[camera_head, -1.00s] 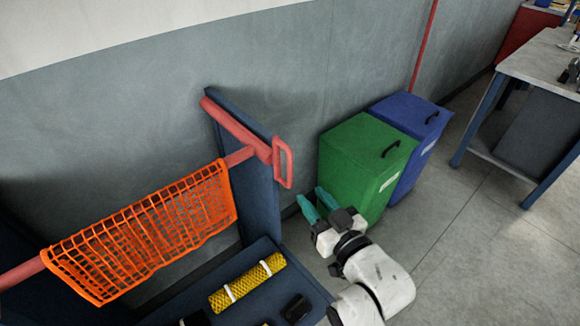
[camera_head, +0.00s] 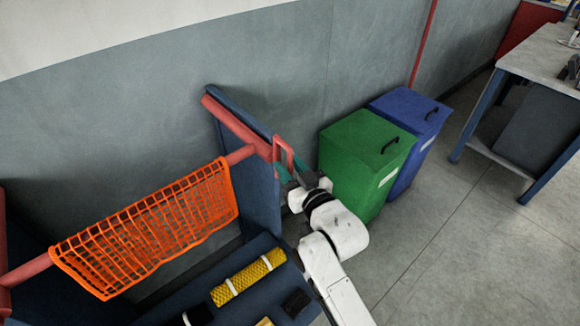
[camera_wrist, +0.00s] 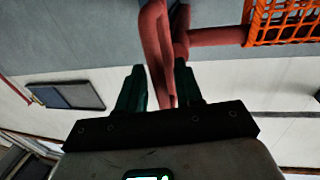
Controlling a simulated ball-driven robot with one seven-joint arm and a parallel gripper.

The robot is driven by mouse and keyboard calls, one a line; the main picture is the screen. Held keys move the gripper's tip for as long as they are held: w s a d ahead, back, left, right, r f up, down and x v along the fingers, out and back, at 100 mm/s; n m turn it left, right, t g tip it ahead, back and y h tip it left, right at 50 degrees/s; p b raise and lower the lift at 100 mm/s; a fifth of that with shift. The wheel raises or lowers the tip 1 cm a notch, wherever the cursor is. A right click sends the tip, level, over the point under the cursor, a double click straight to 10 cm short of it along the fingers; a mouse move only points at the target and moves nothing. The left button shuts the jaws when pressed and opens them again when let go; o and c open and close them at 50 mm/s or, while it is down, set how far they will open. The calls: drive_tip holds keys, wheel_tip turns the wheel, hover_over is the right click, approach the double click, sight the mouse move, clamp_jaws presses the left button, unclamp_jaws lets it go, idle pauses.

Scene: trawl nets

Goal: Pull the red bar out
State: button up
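The red bar (camera_head: 241,155) runs across the blue stand, and an orange net (camera_head: 150,225) hangs on it. A red loop handle (camera_head: 276,148) is at the bar's right end. My gripper (camera_head: 288,174) is at this handle, with its teal fingers partly hidden by the handle and my wrist. In the wrist view, the handle (camera_wrist: 158,45) passes between the two open fingers of my gripper (camera_wrist: 160,92). A gap shows beside the left finger; I cannot tell whether the right finger touches. The bar (camera_wrist: 215,37) and net (camera_wrist: 285,22) also show there.
A blue upright panel (camera_head: 262,195) stands just left of my gripper. A yellow net roll (camera_head: 248,278) and a black item (camera_head: 296,303) lie on the blue shelf below. A green bin (camera_head: 360,160) and a blue bin (camera_head: 408,118) stand to the right.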

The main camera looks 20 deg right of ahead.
clamp_jaws()
drive_tip(key=shift+s+f, duration=0.1)
idle(0.5)
